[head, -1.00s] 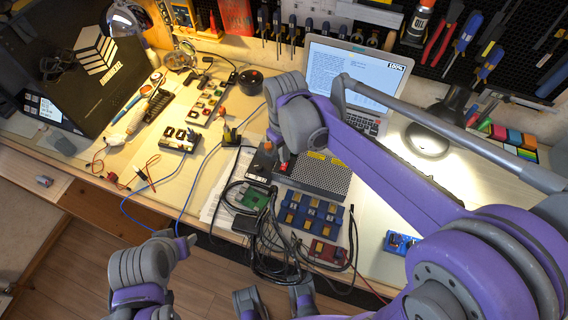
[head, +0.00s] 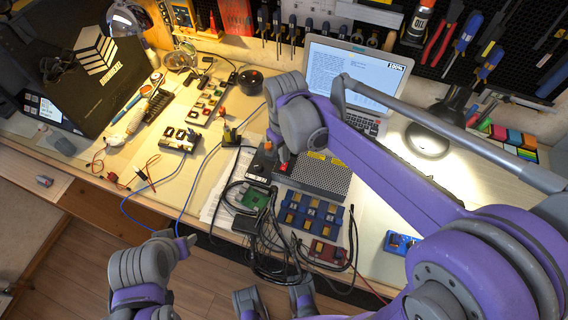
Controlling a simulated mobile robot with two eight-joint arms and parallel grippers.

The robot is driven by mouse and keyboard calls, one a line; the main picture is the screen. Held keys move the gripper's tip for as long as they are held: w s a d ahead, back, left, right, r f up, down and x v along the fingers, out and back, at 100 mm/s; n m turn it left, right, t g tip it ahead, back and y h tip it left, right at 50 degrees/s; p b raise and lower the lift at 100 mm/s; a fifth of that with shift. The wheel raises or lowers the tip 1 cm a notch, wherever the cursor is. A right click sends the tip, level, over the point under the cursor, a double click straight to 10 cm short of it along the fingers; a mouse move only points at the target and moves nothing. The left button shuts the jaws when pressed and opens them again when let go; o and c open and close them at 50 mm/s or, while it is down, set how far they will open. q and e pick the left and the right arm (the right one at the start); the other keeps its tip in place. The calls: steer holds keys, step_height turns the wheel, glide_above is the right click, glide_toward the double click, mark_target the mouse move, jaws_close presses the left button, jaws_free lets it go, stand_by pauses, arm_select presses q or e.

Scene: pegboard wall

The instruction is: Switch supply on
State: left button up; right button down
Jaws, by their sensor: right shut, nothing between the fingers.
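The supply looks to be the grey box with a perforated top (head: 318,178) and yellow labels, in the middle of the bench in the head view. Small red parts (head: 267,146) show at its left end; I cannot tell which is the switch or how it is set. My right gripper (head: 284,155) is shut and empty, pointing down over the supply's left end. It hides part of that end, and I cannot tell if it touches. My left arm shows low at the left, clear of the supply; its gripper (head: 190,241) is only partly visible.
Black cables (head: 265,245) tangle in front of the supply, beside a green board (head: 254,198) and a blue tray (head: 311,214). A laptop (head: 355,78) stands behind it. My right arm crosses above the bench. A lamp (head: 428,138) stands at the right.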

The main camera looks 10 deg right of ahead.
steer(key=shift+f+b, duration=0.65)
steer(key=shift+f, duration=0.3)
stand_by(0.8)
steer(key=shift+r, duration=0.1)
steer(key=shift+r+p, duration=2.55)
steer(key=shift+r, duration=0.9)
steer(key=s+d+m+t+p, duration=0.1)
steer(key=s+d+m+t, duration=0.1)
steer(key=s, duration=0.5)
steer(key=s+d+m+t+p, duration=0.1)
steer(key=s+d+m+t, duration=0.2)
steer(key=s, duration=0.4)
steer(key=shift+d+f, duration=0.25)
steer(key=shift+d, duration=0.55)
